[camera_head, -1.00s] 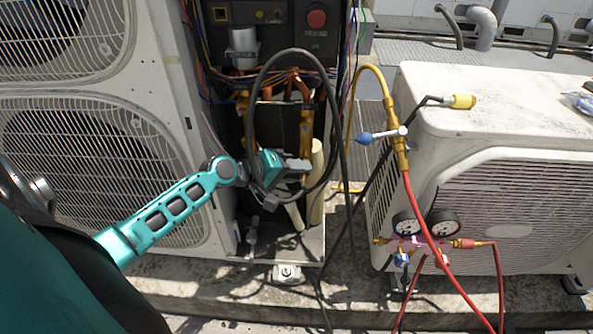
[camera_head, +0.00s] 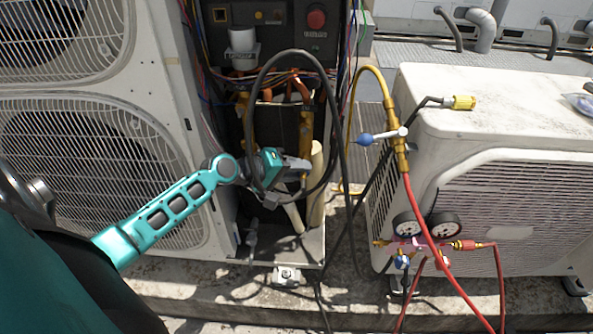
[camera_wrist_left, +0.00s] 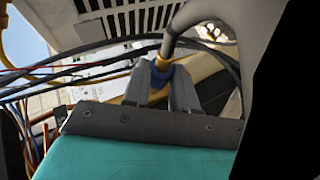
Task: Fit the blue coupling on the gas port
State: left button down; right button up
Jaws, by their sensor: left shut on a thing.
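My left gripper (camera_head: 301,165) reaches into the open front of the left condenser, near its pipes. In the left wrist view its two grey fingers (camera_wrist_left: 162,90) are shut on the blue coupling (camera_wrist_left: 159,75). In the head view the gripper and loops of black hose (camera_head: 262,80) hide the coupling. I cannot clearly make out the gas port in either view. My right gripper is not in view.
Copper pipes (camera_head: 306,128) and loose wires crowd the open cabinet. A second condenser (camera_head: 500,95) stands at right, with a gauge manifold (camera_head: 420,243), red hoses and a yellow-ended hose (camera_head: 463,102). A concrete ledge (camera_head: 215,275) runs in front.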

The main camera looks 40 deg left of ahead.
pick_arm(q)
jog(key=shift+w, duration=0.1)
jog(key=c, duration=0.8)
grip_release()
jog(key=shift+s+d+r+p, duration=0.1)
jog(key=shift+s+d+p, duration=0.2)
jog(key=shift+s+p, duration=0.2)
jog(key=shift+s+d+r+p, duration=0.1)
jog(key=shift+s+d+p, duration=0.25)
jog(key=shift+s, duration=0.2)
jog(key=s+d, duration=0.1)
jog(key=s+p, duration=0.1)
jog(key=s, duration=0.1)
jog(key=s+d+p, duration=0.1)
jog(key=shift+s+d+f, duration=0.15)
jog(key=shift+d+f, duration=0.05)
jog(key=shift+d, duration=0.1)
